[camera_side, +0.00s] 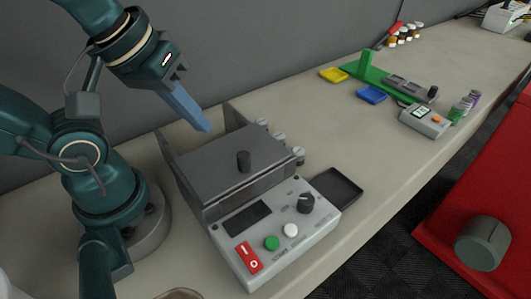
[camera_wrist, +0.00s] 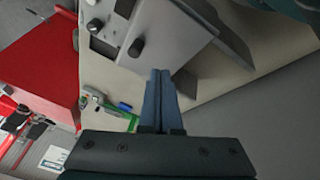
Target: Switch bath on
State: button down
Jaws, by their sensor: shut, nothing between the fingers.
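The bath is a grey box-like device (camera_side: 222,165) with a lid and a black knob on top, on the bench beside my arm. Its light front panel (camera_side: 315,215) carries a red rocker switch (camera_side: 249,258) marked I and O, a green button (camera_side: 271,243), a white button (camera_side: 290,230), a black dial (camera_side: 306,203) and a dark display (camera_side: 247,217). I cannot tell which way the rocker is tipped. My gripper (camera_side: 206,127) is shut and empty, above the back of the device and apart from it. In the wrist view its closed fingers (camera_wrist: 160,75) point toward the device's edge (camera_wrist: 175,35).
A black tray (camera_side: 335,187) lies right of the device. Farther back are a green stand (camera_side: 368,68), yellow (camera_side: 334,75) and blue (camera_side: 372,95) dishes, a small meter (camera_side: 425,121) and several vials. A red cabinet (camera_side: 495,190) stands across the aisle. The bench front edge is clear.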

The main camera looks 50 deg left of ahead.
notch_tip(320, 180, up, 4)
jog(key=d+n+g, duration=0.2)
jog(key=n, duration=0.6)
jog(key=r+n+g+y, duration=0.1)
jog(key=n+g+y, duration=0.15)
jog(key=n, duration=0.45)
send_over(240, 244)
jog(key=w, duration=0.2)
jog(key=s+d+f+m, duration=0.2)
jog(key=d, duration=0.1)
jog(key=shift+g, duration=0.25)
jog(key=x, duration=1.3)
jog(key=shift+d+f, duration=0.2)
jog(key=shift+f, duration=0.15)
